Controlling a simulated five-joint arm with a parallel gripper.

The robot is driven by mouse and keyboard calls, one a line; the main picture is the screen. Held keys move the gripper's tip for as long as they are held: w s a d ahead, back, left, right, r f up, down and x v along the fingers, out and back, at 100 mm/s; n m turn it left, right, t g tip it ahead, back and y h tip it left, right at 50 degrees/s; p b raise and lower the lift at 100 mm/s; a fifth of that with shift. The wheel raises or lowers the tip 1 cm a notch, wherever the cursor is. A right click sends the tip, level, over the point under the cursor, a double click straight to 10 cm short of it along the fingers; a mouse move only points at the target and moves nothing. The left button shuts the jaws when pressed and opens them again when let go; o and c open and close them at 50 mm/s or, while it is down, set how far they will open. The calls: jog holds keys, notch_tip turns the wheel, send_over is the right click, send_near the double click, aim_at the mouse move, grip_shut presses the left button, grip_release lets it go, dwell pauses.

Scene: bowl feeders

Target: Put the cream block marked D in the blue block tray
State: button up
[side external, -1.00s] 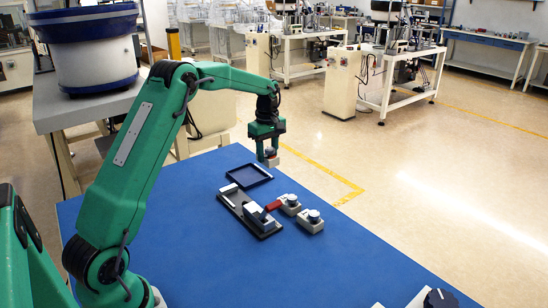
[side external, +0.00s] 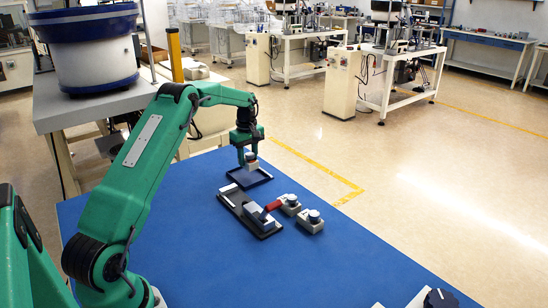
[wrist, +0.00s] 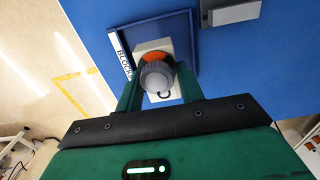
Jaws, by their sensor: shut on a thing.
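My gripper (side external: 248,152) points down over the blue block tray (side external: 236,185) near the far edge of the blue table. It is shut on a cream block (side external: 251,161), which has a grey knob with an orange part on top. In the wrist view the cream block (wrist: 151,47) sits between the fingers of my gripper (wrist: 157,88), with the tray (wrist: 165,16) around and behind it. A white label strip with partly readable letters runs along one tray side. I cannot read a letter D on the block. Whether the block touches the tray floor is unclear.
A dark fixture (side external: 232,203) holding a grey block stands just in front of the tray. A red piece (side external: 273,205) and two pale blocks with dark knobs (side external: 290,202) (side external: 311,221) are to its right. The table's front middle is clear.

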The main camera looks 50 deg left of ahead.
aim_at(247, 167)
jog(key=shift+a+f, duration=0.2)
jog(key=shift+a, duration=0.2)
jog(key=shift+f, duration=0.1)
jog(key=shift+f, duration=1.9)
jog(key=shift+f, duration=0.15)
jog(key=o, duration=1.1)
notch_tip(247, 167, up, 12)
jog(key=shift+r, duration=0.15)
